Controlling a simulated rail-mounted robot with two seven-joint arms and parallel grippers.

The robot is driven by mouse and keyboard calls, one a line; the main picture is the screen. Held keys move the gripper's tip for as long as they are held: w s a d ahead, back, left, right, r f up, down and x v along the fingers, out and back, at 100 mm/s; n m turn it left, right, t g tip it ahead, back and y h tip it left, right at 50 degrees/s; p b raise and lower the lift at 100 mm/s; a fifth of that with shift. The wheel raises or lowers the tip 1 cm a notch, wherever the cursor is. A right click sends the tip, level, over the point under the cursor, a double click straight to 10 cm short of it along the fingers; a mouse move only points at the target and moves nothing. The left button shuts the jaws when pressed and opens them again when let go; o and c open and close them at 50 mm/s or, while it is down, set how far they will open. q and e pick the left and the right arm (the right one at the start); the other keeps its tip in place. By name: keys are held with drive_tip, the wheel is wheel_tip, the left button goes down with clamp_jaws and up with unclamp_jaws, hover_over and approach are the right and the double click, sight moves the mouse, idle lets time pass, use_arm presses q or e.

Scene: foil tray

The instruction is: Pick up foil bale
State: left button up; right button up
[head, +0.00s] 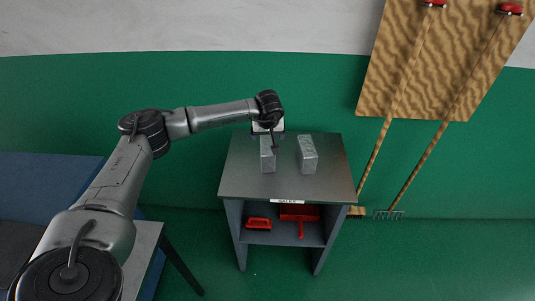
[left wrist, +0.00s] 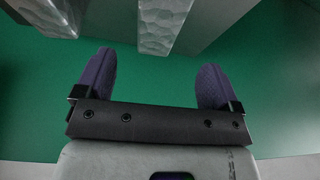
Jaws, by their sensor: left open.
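Two silvery foil bales stand on the grey table top: the left bale (head: 267,157) and the right bale (head: 307,154). My left gripper (head: 270,136) is at the table's back edge, at the far end of the left bale in the head view. In the left wrist view, the open purple fingers (left wrist: 156,62) have nothing between them. One bale (left wrist: 163,22) shows at the top middle, in line with the gap but apart from the fingers. Another bale (left wrist: 48,14) shows at the top left, cut off by the frame. My right gripper is not in view.
The bales stand on a grey table (head: 240,182) with a lower shelf. Red tools (head: 299,213) and a red brush (head: 258,223) lie on that shelf. The table top's front is bare.

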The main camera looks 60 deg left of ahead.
sight(267, 144)
use_arm(q)
drive_tip(key=x, duration=0.4)
drive_tip(key=shift+f, duration=0.1)
drive_tip(key=b+x, duration=0.1)
drive_tip(key=x, duration=0.4)
drive_tip(key=shift+d+f+b, duration=0.1)
drive_tip(key=shift+d+b, duration=0.05)
drive_tip(key=shift+b, duration=0.15)
drive_tip(key=shift+f, duration=0.3)
idle(0.4)
drive_tip(key=c, duration=1.2)
